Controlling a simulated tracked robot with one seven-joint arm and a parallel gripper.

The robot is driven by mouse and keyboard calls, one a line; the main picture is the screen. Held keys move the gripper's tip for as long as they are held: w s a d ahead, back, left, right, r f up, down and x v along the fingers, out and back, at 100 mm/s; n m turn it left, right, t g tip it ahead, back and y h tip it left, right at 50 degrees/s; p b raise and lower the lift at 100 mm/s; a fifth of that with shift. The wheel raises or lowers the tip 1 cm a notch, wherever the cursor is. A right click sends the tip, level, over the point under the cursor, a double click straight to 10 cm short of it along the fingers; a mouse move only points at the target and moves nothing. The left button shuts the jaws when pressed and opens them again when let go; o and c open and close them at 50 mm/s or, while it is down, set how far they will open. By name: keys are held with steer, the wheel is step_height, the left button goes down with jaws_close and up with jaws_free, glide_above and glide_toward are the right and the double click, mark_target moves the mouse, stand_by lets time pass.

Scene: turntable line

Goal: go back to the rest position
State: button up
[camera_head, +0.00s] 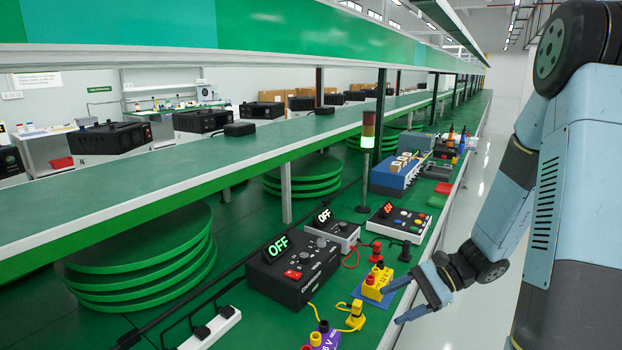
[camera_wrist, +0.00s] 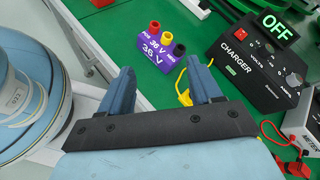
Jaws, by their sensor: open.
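Beyond the fingertips stands a purple 36 V box (camera_wrist: 152,58) with red, yellow and dark terminals. In the head view the purple box (camera_head: 325,340) is cut by the lower edge. A black charger (camera_head: 293,272) with a lit OFF display stands behind it. In the wrist view the charger (camera_wrist: 250,62) is at the upper right.
A smaller unit showing OFF (camera_head: 332,228), a panel with coloured buttons (camera_head: 398,222) and a signal tower (camera_head: 367,145) stand farther back. A yellow plug (camera_head: 355,317) and cables lie near the front. A white power strip (camera_head: 212,328) is lower left. The aisle floor (camera_head: 470,225) is clear.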

steer(key=s+d+r+n+t+h, duration=0.2)
steer(key=s+r+n+h, duration=0.3)
steer(key=r, duration=0.7)
steer(key=s+d+r+n+t+h, duration=0.2)
steer(key=s+r+n+t+h, duration=0.2)
steer(key=r, duration=0.7)
steer(key=s+n+h, duration=0.2)
steer(key=s+h, duration=0.1)
steer(key=shift+r+n+t, duration=0.3)
steer(key=shift+r+t, duration=0.05)
steer(key=shift+t, duration=0.05)
